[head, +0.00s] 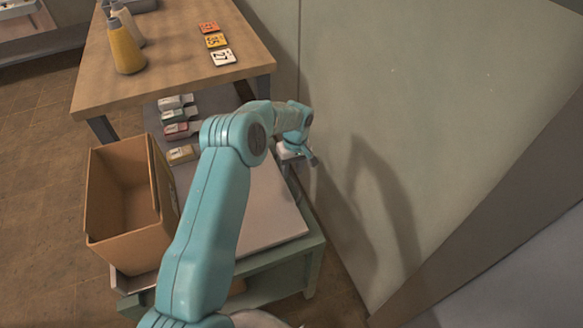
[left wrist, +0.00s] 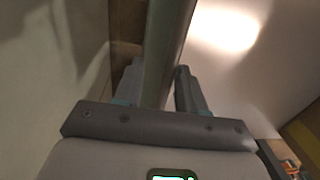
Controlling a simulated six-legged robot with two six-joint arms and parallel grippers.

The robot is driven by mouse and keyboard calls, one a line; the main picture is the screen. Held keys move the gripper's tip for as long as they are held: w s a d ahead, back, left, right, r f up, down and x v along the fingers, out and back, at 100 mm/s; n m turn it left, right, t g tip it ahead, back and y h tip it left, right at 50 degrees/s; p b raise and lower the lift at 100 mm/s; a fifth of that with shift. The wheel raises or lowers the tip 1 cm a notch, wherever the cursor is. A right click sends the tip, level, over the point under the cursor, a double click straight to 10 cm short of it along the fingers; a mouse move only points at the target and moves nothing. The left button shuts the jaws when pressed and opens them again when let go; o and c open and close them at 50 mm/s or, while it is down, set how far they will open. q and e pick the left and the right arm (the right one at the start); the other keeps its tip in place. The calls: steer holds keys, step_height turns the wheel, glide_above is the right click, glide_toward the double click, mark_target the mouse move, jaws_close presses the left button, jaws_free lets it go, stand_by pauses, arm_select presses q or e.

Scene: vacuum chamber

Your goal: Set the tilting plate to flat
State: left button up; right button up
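The tilting plate (head: 276,215) is a pale panel over a green frame (head: 285,262). My left arm hides much of it, and I cannot tell its tilt clearly. My left gripper (head: 300,154) is at its right edge, beside the wall, its fingers small in the head view. In the left wrist view the two fingers of my left gripper (left wrist: 162,82) stand apart with a green bar (left wrist: 166,45) running between them. I cannot tell whether they press on it. My right gripper is not in view.
An open cardboard box (head: 128,195) and several small packages (head: 180,130) are at the plate's left and far parts. A wooden table (head: 175,60) behind carries bottles (head: 126,50) and numbered cards (head: 215,41). The wall (head: 420,110) is close on the right.

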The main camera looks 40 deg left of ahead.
arm_select(q)
steer(key=shift+s+r, duration=0.25)
steer(key=shift+r, duration=0.25)
step_height(320, 180, up, 16)
steer(key=w, duration=0.1)
steer(key=shift+w+d+f+p, duration=0.2)
steer(key=shift+p, duration=0.15)
